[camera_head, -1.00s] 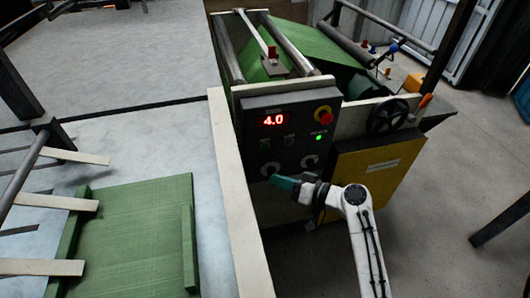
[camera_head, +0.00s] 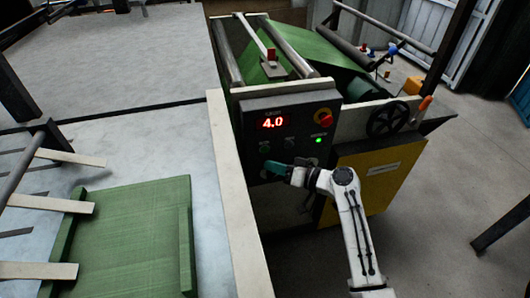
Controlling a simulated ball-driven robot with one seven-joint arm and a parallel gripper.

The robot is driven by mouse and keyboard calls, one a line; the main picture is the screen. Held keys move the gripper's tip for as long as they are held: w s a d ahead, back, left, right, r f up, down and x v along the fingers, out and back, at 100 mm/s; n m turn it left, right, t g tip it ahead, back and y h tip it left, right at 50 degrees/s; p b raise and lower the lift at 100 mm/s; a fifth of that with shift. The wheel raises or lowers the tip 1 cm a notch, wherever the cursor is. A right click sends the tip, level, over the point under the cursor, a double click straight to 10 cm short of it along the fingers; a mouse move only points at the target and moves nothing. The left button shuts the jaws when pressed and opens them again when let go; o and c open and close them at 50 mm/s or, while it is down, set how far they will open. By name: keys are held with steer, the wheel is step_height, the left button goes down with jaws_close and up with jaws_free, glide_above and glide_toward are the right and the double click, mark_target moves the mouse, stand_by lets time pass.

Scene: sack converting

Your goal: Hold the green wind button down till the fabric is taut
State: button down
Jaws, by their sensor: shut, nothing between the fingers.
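The control panel (camera_head: 255,115) is dark, with a red display (camera_head: 273,122) reading 4.0. A small bright green light (camera_head: 319,140) glows at its right side; I cannot tell whether it is a lamp or the wind button. My gripper (camera_head: 272,168), with teal fingers, is shut and empty. It is in front of the panel's lower left, left of and below the green light, and hides part of the panel. I cannot tell whether it touches the panel. Green fabric (camera_head: 312,50) runs over the machine behind the panel; its tension is hard to judge.
A red knob (camera_head: 325,117) on yellow sits at the panel's upper right. A black handwheel (camera_head: 388,118) and yellow cabinet (camera_head: 370,172) stand to the right. A pale rail (camera_head: 238,200) and a table with green fabric (camera_head: 135,230) are at left. The floor (camera_head: 430,220) at right is open.

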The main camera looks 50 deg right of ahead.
mark_target(265, 150)
steer(key=shift+w+d+b, duration=0.45)
steer(key=shift+w+d, duration=0.35)
steer(key=shift+w, duration=0.3)
stand_by(1.3)
steer(key=shift+w+d+b, duration=0.25)
steer(key=shift+w+b, duration=0.05)
steer(key=shift+w, duration=0.05)
